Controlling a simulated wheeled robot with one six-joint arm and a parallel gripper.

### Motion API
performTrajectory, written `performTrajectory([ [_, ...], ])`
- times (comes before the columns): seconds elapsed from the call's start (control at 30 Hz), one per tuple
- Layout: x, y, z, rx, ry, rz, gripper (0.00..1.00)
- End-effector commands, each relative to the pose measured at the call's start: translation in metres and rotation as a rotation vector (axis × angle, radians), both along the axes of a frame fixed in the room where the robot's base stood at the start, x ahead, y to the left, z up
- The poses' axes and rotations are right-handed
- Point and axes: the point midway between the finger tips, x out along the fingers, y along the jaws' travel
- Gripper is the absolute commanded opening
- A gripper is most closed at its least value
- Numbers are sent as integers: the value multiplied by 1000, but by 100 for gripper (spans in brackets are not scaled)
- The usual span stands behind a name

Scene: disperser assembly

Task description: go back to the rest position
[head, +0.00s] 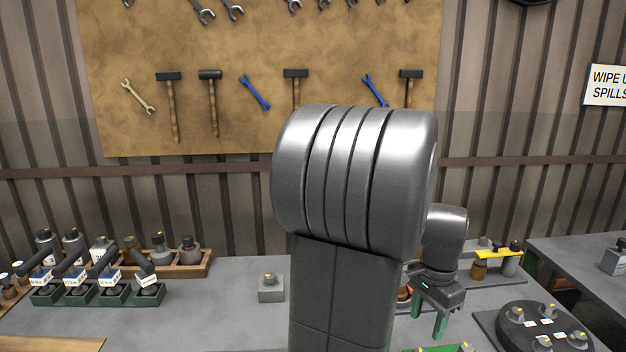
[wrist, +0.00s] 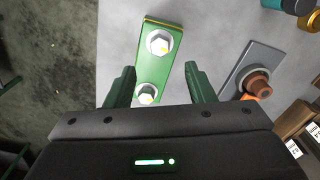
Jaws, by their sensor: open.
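My gripper (head: 427,314) hangs over the grey workbench (head: 220,325) in the head view, partly behind my own large arm link. In the wrist view my gripper (wrist: 160,68) has its two green fingers spread apart with nothing clamped between them. A green plate (wrist: 151,74) with two hex bolts appears between and beyond the fingers. A green edge of a plate (head: 440,349) also shows at the bottom of the head view.
A grey block (head: 271,289), green holders (head: 115,296) and a wooden bottle rack (head: 190,267) stand at left. A dark round fixture (head: 545,328) stands at right. A grey plate with an orange-brown part (wrist: 252,80) lies right of the fingers. A tool board (head: 200,110) hangs behind.

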Motion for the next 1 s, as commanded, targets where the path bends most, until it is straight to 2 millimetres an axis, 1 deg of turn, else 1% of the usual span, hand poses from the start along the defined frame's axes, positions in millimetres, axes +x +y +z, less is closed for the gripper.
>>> performTrajectory([
  [0.03,-1,0,-11,2,4,0,49],
  [0.47,-1,1,-98,3,6,0,49],
  [1.0,-2,-1,-97,1,0,426,49],
])
